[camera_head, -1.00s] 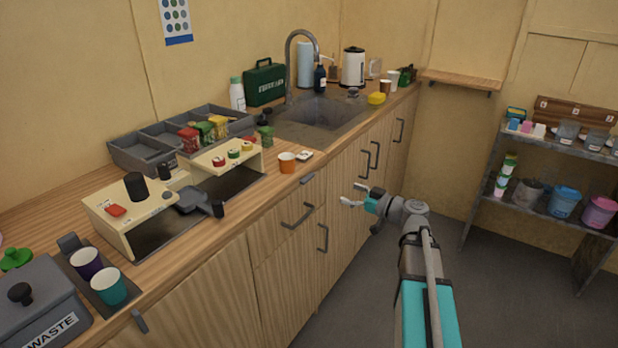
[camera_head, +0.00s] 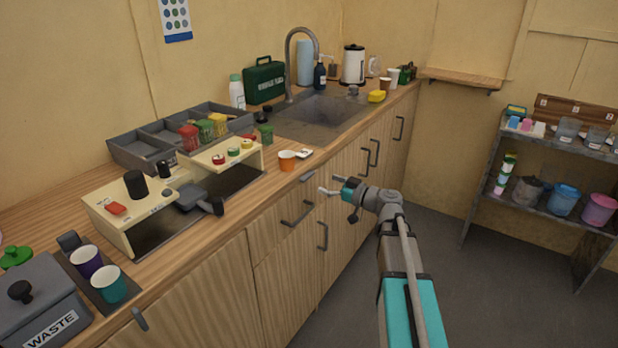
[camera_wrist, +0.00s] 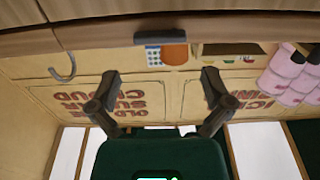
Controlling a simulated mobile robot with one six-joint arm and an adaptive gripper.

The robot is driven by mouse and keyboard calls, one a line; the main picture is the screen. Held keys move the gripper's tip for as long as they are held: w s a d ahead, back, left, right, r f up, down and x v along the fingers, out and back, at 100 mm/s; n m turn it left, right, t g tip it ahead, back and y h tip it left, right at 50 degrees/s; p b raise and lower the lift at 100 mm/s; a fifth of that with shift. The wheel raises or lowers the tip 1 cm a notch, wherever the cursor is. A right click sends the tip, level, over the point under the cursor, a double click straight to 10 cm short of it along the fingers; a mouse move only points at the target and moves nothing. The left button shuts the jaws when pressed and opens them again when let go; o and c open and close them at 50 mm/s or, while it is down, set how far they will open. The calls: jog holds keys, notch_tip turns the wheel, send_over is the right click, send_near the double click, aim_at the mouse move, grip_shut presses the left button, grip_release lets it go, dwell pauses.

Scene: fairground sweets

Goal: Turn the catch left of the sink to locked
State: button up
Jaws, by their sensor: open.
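A small grey catch (camera_head: 307,177) sits on the cabinet front just under the worktop edge, left of the sink (camera_head: 318,112). Its lever lies roughly along the edge; I cannot read any lock marking. My gripper (camera_head: 329,185) is open and empty, just right of the catch and apart from it. In the wrist view my gripper (camera_wrist: 160,78) shows two spread fingers with nothing between them. A dark bar (camera_wrist: 161,38) at the wooden edge lies beyond the fingertips; I cannot tell whether it is this catch.
Drawer and door handles (camera_head: 297,215) stick out below the catch. An orange cup (camera_head: 287,160) and a white spoon rest (camera_head: 304,153) stand on the worktop above. Another grey catch (camera_head: 140,319) is at the lower left. The floor (camera_head: 470,270) toward the shelf rack (camera_head: 545,205) is clear.

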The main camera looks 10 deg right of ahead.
aim_at(310, 177)
jog(key=shift+x, duration=3.45)
jog(key=c, duration=0.8)
